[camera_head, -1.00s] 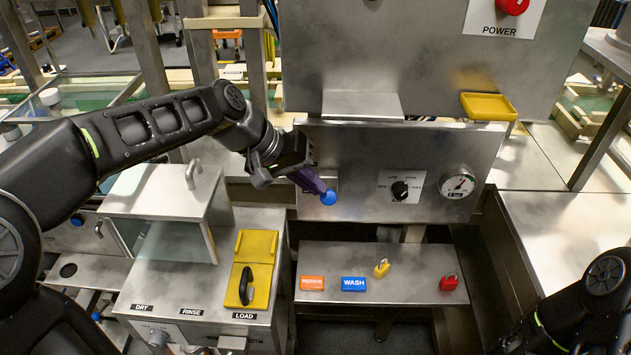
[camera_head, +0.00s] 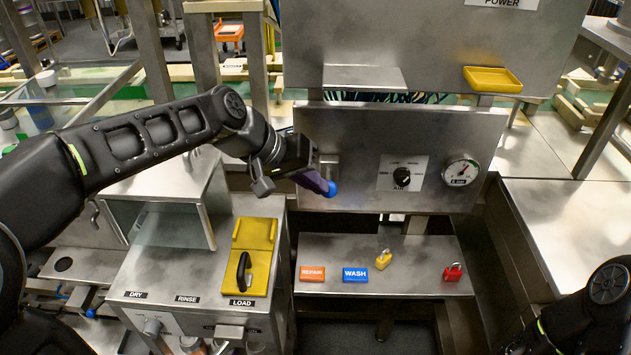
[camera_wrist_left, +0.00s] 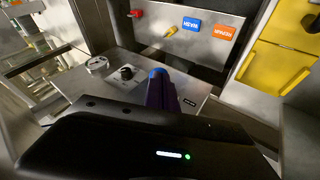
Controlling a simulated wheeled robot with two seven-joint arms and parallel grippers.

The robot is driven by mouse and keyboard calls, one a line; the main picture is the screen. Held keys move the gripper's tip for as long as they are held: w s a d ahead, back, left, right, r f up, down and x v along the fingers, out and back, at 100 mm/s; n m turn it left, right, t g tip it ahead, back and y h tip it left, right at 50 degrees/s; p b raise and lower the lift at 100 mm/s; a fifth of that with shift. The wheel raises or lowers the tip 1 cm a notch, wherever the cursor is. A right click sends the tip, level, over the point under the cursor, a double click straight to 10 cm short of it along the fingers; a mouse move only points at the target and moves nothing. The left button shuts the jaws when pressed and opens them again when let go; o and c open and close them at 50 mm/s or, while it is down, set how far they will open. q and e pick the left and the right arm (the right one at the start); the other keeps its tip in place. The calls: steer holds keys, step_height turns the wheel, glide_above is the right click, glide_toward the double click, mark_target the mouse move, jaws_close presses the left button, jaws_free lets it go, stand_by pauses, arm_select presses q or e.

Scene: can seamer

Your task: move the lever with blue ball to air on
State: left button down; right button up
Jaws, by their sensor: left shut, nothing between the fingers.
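The lever's blue ball (camera_head: 331,189) shows at the left part of the steel control panel (camera_head: 440,135). My left gripper (camera_head: 322,186) is shut with nothing between its purple fingers. Its fingertips are right at the ball, beside its left side in the head view; I cannot tell whether they touch it. In the left wrist view the blue ball (camera_wrist_left: 158,72) shows just beyond the purple fingers (camera_wrist_left: 160,95). The lever's stem is hidden behind the fingers. My right arm shows at the lower right, but its gripper is not clearly visible.
The panel also carries a black knob (camera_head: 402,177) and a round gauge (camera_head: 461,172). A yellow-topped box (camera_head: 257,245) stands at left.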

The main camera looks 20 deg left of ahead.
arm_select(q)
steer(key=shift+w+r, duration=0.1)
steer(key=shift+r, duration=0.05)
arm_select(e)
steer(key=shift+w+r, duration=0.1)
steer(key=shift+r, duration=0.05)
arm_select(q)
steer(key=shift+r+p, duration=0.7)
arm_select(e)
steer(key=shift+r, duration=0.5)
